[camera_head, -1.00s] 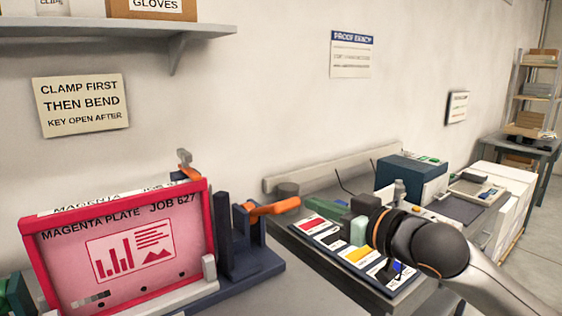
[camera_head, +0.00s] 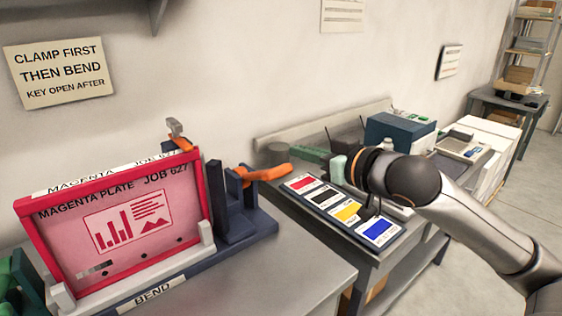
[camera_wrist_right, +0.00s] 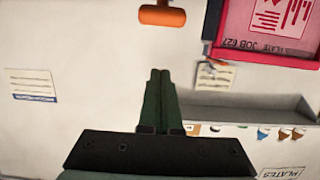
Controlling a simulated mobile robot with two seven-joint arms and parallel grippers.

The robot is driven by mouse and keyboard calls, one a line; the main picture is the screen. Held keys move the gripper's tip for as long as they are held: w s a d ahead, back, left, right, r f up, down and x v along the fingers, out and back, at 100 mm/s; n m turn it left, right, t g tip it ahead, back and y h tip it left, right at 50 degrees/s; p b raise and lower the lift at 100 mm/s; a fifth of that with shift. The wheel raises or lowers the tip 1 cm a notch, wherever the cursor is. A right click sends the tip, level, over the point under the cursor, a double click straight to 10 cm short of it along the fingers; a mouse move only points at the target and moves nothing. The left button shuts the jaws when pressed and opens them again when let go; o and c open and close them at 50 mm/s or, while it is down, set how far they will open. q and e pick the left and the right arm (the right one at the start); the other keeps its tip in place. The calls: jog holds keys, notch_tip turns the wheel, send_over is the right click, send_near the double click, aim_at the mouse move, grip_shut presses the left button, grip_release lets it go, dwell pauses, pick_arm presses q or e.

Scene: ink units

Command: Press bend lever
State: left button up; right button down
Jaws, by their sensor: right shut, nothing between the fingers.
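The bend lever (camera_head: 265,173) is an orange handle on the dark blue upright (camera_head: 233,210) at the right end of the bender. It points right, roughly level. A magenta plate (camera_head: 75,228), marked JOB 627, stands in the bender left of it. My right gripper (camera_head: 295,151) has dark green fingers pointing left, a little right of and behind the handle in the head view. In the right wrist view the fingers (camera_wrist_right: 160,72) are shut and empty. An orange handle end (camera_wrist_right: 162,16) shows beyond their tips, apart from them. My left gripper is not in view.
A grey front label reads BEND (camera_head: 152,291). A small orange clamp (camera_head: 181,144) sits atop the plate. A tray of colour cards (camera_head: 342,210) lies on the bench to the right. A wall sign (camera_head: 60,72) reads CLAMP FIRST THEN BEND. Bare bench top (camera_head: 270,275) lies in front.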

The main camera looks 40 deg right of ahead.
jog(key=p, duration=0.2)
send_over(281, 173)
jog(key=shift+f, duration=0.45)
jog(key=shift+p+x, duration=0.5)
jog(key=shift+x, duration=0.45)
jog(key=shift+s+f, duration=0.2)
jog(key=shift+f, duration=0.65)
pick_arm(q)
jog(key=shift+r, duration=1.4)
pick_arm(e)
jog(key=shift+s+d+f, duration=0.1)
jog(key=shift+s+f, duration=0.25)
jog(key=shift+f, duration=0.2)
jog(key=shift+s+f, duration=0.4)
jog(key=shift+f, duration=0.15)
pick_arm(q)
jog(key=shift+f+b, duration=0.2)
jog(key=shift+b, duration=0.2)
pick_arm(e)
jog(key=shift+f, duration=0.1)
